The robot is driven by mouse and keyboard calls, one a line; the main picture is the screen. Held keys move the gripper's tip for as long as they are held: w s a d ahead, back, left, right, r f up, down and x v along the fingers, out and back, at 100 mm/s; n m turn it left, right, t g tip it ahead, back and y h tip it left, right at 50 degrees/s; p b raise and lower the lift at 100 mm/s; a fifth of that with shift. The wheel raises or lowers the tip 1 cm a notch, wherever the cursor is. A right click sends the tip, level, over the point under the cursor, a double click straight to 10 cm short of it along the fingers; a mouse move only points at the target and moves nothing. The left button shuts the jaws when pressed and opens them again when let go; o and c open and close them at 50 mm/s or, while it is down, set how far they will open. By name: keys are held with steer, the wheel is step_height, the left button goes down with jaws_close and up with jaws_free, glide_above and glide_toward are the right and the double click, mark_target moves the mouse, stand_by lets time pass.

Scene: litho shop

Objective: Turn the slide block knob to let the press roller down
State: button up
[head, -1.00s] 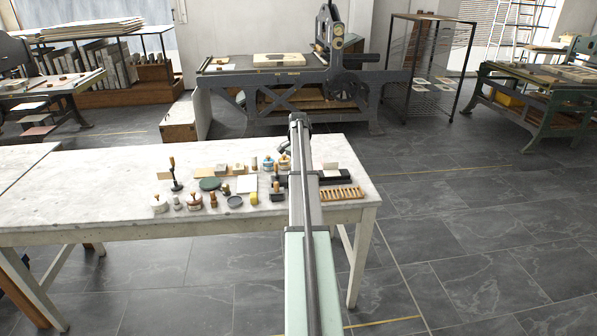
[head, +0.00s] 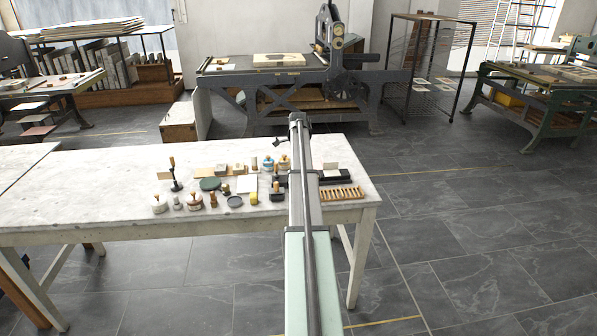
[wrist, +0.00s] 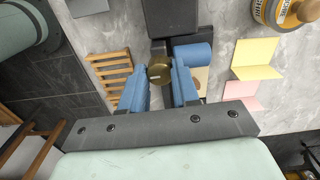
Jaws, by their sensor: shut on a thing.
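In the wrist view, the round brass slide block knob (wrist: 160,71) sits between the two blue fingers of my gripper (wrist: 160,86). The gripper is shut on the knob, whose top shows between the fingertips. A dark block (wrist: 172,20) lies just beyond it. A blue cylinder (wrist: 193,55), possibly the press roller, lies right beside the knob and is partly hidden by the right finger. In the head view, my own arm covers the gripper and the knob.
On the marble table (head: 110,190), a slatted wooden rack (head: 341,193) stands right of my arm and stamps, jars and pads stand left of it. Pink and yellow note pads (wrist: 256,58) lie right of the gripper. The table's left part is clear.

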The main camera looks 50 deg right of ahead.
steer(key=o, duration=0.6)
steer(key=shift+o, duration=0.2)
steer(key=shift+r, duration=0.1)
steer(key=shift+r, duration=2.95)
